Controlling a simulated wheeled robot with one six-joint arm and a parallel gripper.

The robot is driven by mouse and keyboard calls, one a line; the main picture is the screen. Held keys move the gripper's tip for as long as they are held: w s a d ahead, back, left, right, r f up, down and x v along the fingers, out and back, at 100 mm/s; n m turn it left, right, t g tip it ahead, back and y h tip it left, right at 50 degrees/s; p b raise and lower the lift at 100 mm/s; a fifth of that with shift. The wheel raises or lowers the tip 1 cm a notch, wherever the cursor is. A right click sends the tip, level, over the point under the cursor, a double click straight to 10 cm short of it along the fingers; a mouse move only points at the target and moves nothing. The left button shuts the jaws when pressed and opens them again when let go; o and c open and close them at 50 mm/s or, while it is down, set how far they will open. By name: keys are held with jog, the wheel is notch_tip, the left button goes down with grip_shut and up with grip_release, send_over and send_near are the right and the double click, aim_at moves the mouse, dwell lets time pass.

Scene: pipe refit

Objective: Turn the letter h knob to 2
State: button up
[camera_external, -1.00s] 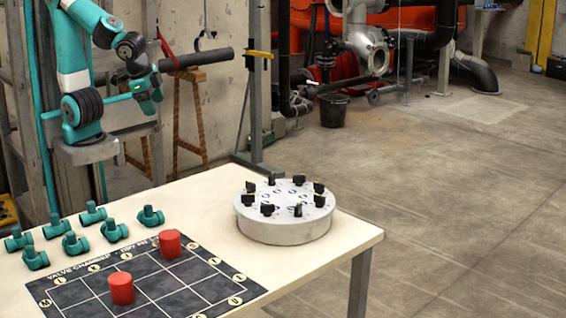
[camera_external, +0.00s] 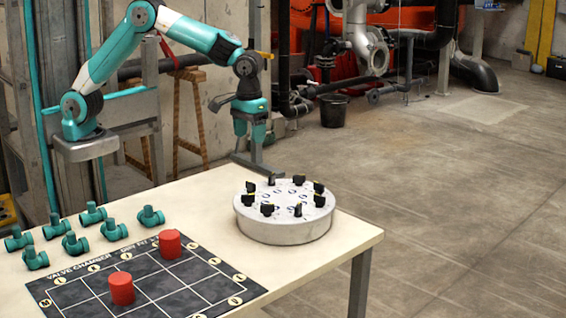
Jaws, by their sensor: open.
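A round grey knob panel (camera_external: 285,228) stands on the table. Its top carries a ring of several black knobs with pale pointer marks, with small blue markings inside the ring. The letters and numbers are too small to read, so I cannot tell which knob is h or where it points. My gripper (camera_external: 250,142) is open and empty. It points down, well above the table, and shows above and slightly left of the panel's back edge.
The pale table (camera_external: 330,268) is clear around the panel. A dark grid board (camera_external: 185,300) with a front red cylinder (camera_external: 121,288) and a back red cylinder (camera_external: 169,244) lies at front left. Several teal valve pieces (camera_external: 75,244) sit beside it.

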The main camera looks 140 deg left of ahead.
aim_at(251, 188)
notch_tip(251, 188, down, 14)
jog(key=shift+f+p, duration=0.2)
jog(key=shift+p, duration=0.65)
jog(key=c, duration=0.9)
